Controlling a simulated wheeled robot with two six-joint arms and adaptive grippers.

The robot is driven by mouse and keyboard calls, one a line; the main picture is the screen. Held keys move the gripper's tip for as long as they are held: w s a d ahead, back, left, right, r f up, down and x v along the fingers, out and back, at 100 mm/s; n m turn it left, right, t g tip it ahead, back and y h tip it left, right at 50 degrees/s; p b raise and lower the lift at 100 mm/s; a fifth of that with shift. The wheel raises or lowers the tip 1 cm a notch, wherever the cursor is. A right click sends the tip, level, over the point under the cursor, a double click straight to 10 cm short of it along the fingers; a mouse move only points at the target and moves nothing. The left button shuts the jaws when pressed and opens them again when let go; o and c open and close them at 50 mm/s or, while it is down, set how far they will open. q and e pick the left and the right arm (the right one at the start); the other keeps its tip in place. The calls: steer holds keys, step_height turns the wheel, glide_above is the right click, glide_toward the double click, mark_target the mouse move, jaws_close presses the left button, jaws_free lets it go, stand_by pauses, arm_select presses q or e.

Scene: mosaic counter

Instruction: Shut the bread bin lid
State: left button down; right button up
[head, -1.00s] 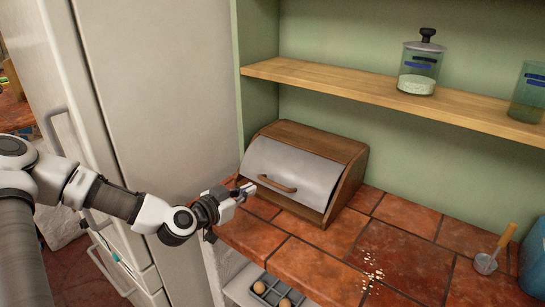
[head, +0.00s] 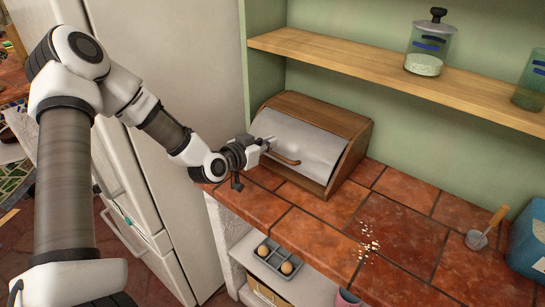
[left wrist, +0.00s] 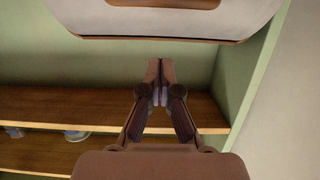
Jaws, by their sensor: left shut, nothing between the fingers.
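The bread bin (head: 355,160) is a wooden box on the tiled counter against the green wall. Its pale grey curved lid (head: 308,145) lies down over the front, with a wooden handle (head: 284,158) near its lower edge. A thin dark line shows under the lid's lower right edge; I cannot tell if it is fully seated. My left gripper (head: 269,143) is shut and empty at the lid's left side, just above the handle; contact is unclear. In the left wrist view its fingers (left wrist: 160,75) are together, below the lid's edge (left wrist: 240,22). My right gripper is out of view.
A wooden shelf (head: 380,78) with a jar (head: 428,45) runs above the bin. Right of the bin the counter (head: 400,205) is mostly clear, with crumbs (head: 370,240) and a small scoop (head: 480,238). The fridge (head: 170,70) stands left; an egg tray (head: 275,262) is below.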

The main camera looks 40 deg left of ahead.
arm_select(q)
steer(key=f, duration=0.1)
steer(key=w+f, duration=0.1)
steer(key=f, duration=0.2)
steer(key=shift+w+f, duration=0.25)
steer(key=shift+w, duration=0.1)
steer(key=shift+d, duration=0.1)
steer(key=f, duration=0.1)
steer(key=s+f+b, duration=0.1)
steer(key=f+b, duration=0.1)
steer(key=f, duration=0.1)
steer(key=shift+s, duration=0.4)
